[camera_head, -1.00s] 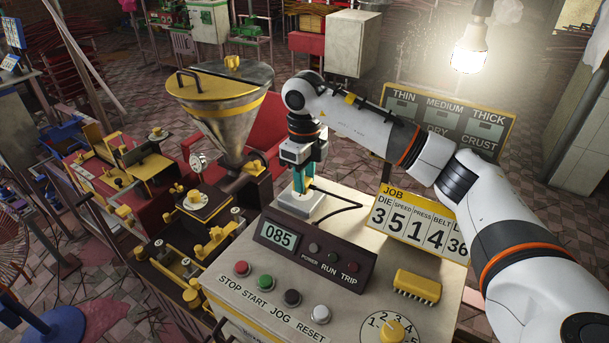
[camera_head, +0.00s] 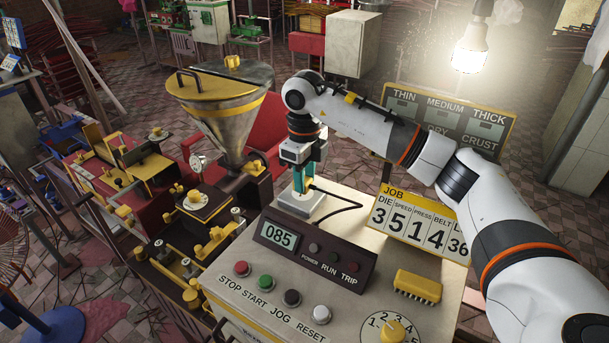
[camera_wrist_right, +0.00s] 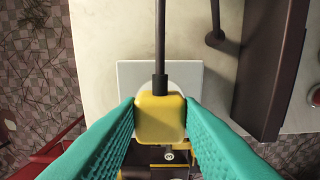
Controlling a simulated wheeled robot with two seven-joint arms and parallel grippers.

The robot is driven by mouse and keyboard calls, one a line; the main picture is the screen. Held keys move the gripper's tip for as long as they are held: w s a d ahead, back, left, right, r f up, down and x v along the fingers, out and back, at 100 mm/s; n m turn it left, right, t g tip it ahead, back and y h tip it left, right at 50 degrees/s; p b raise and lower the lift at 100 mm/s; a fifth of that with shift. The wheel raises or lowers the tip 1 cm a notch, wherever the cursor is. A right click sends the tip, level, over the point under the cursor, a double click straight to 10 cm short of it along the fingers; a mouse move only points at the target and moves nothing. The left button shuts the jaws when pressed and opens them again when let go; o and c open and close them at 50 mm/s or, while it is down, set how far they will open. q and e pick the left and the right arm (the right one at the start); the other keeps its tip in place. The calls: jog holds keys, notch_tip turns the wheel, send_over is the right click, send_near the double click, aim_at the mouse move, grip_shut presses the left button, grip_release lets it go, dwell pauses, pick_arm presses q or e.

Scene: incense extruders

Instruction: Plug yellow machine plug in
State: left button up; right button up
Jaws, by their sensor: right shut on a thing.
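The yellow plug (camera_wrist_right: 160,118) sits between the teal fingertips of my right gripper (camera_wrist_right: 160,112) in the right wrist view, with its dark cord running toward the top. My right gripper (camera_head: 304,178) is shut on it, pointing down over a white socket block (camera_head: 300,205) at the back left of the console top. The block also shows behind the plug in the right wrist view (camera_wrist_right: 128,76). The plug's face toward the block is hidden, so I cannot tell whether its pins are inside. My left gripper is not in view.
The console (camera_head: 345,225) carries a dark display panel (camera_head: 314,253), several buttons, a yellow brush-like block (camera_head: 417,287) and a dial (camera_head: 390,331). A job sign (camera_head: 420,222) stands right of the gripper. The hopper machine (camera_head: 220,110) is close on the left.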

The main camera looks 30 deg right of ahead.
jog(key=shift+f+b, duration=0.45)
jog(key=shift+f, duration=0.15)
dwell(0.6)
jog(key=o, duration=1.1)
jog(key=shift+c, duration=0.2)
notch_tip(320, 180, up, 6)
jog(key=shift+r+b, duration=0.15)
jog(key=shift+b, duration=0.7)
notch_tip(320, 180, up, 6)
jog(key=shift+f, duration=0.15)
jog(key=shift+f, duration=0.1)
